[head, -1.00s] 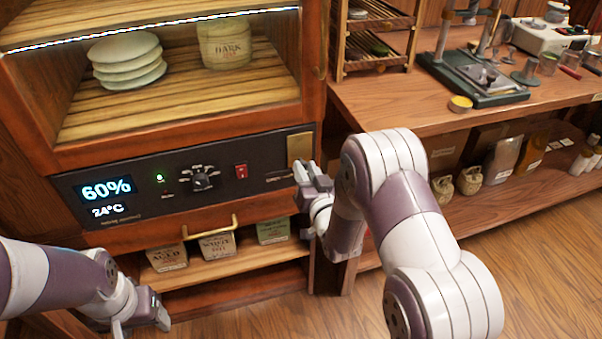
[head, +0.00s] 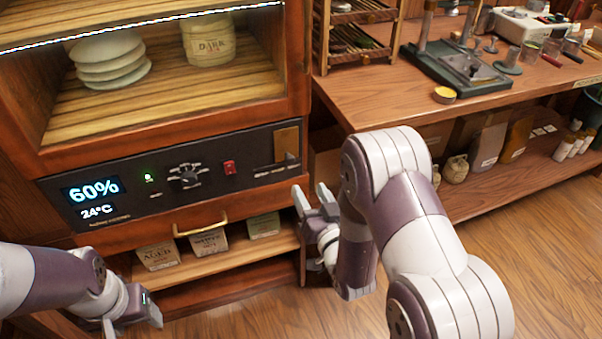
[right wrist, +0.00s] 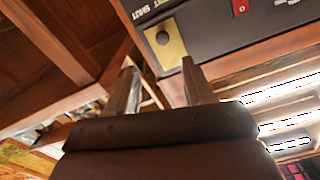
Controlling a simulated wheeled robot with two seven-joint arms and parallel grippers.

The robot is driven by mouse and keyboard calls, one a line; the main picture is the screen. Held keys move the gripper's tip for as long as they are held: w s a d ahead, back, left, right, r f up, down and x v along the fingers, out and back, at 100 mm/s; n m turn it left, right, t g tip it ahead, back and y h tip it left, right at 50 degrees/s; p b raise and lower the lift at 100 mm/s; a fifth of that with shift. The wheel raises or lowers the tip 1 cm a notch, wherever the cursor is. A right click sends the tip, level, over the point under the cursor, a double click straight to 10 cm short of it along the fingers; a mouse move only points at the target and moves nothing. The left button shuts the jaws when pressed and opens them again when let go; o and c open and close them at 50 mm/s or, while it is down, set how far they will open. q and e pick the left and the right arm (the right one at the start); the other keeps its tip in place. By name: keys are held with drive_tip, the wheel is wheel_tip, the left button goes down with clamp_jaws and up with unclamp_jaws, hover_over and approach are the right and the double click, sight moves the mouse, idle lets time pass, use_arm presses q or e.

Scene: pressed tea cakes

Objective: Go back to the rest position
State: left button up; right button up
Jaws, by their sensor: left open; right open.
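My left gripper (head: 135,318) is at the lower left of the head view, below and in front of the low shelf, with nothing seen in it. My right gripper (head: 314,205) is in front of the cabinet's right edge, below the control panel (head: 180,178). It is open and empty. In the right wrist view its two fingers (right wrist: 160,90) stand apart, with the panel's brass plate (right wrist: 165,45) beyond them.
The cabinet (head: 165,130) holds stacked pale cakes (head: 108,58) and a wrapped cake (head: 208,40). Small boxes (head: 208,242) stand on its low shelf. A wooden table (head: 400,95) with a press (head: 455,65) is at right. Open floor (head: 540,240) lies at the lower right.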

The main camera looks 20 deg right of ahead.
drive_tip(key=s, duration=0.2)
drive_tip(key=shift+s, duration=0.4)
